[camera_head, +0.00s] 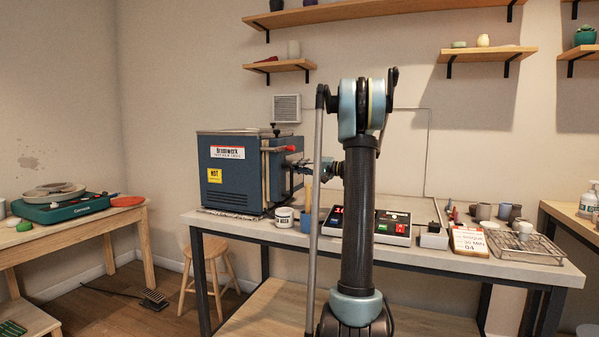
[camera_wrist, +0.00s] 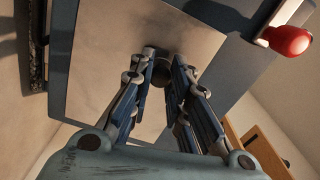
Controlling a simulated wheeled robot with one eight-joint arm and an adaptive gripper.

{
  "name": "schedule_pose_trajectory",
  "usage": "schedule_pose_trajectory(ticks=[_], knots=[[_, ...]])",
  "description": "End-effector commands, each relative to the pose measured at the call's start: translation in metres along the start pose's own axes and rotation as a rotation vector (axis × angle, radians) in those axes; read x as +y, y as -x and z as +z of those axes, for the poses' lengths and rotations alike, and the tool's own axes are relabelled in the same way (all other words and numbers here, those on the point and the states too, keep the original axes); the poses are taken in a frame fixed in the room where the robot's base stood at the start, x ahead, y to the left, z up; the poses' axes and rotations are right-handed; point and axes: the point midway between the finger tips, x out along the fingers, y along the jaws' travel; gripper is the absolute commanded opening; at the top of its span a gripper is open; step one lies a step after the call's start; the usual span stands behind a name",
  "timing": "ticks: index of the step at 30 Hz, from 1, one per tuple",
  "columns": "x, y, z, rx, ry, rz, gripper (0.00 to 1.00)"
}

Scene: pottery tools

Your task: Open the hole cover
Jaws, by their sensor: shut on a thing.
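The blue kiln (camera_head: 236,178) stands on the left part of the workbench, with a red-tipped handle (camera_head: 290,148) near its right front edge. My gripper (camera_head: 300,166) reaches in from the right against the kiln's right side. In the wrist view, my gripper (camera_wrist: 165,62) is shut on a small dark round piece, the hole cover (camera_wrist: 160,74), in front of a grey kiln panel (camera_wrist: 105,45). The fingers hide much of the cover. The hole itself cannot be seen. The red handle tip (camera_wrist: 288,40) is at the upper right of the wrist view, apart from the fingers.
The workbench (camera_head: 440,258) holds a white mug (camera_head: 284,217) below my gripper, a control box (camera_head: 393,228), a sign card (camera_head: 470,242) and a wire rack (camera_head: 525,246). Wall shelves (camera_head: 487,54) hang above.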

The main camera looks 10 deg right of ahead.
Motion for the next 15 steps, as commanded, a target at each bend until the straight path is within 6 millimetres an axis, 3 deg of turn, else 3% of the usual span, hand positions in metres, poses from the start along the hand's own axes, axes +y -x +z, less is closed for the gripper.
schedule_pose_trajectory(ticks=[15], knots=[[-0.0031, 0.0004, -0.0051, 0.009, -0.126, 0.000, 0.00]])
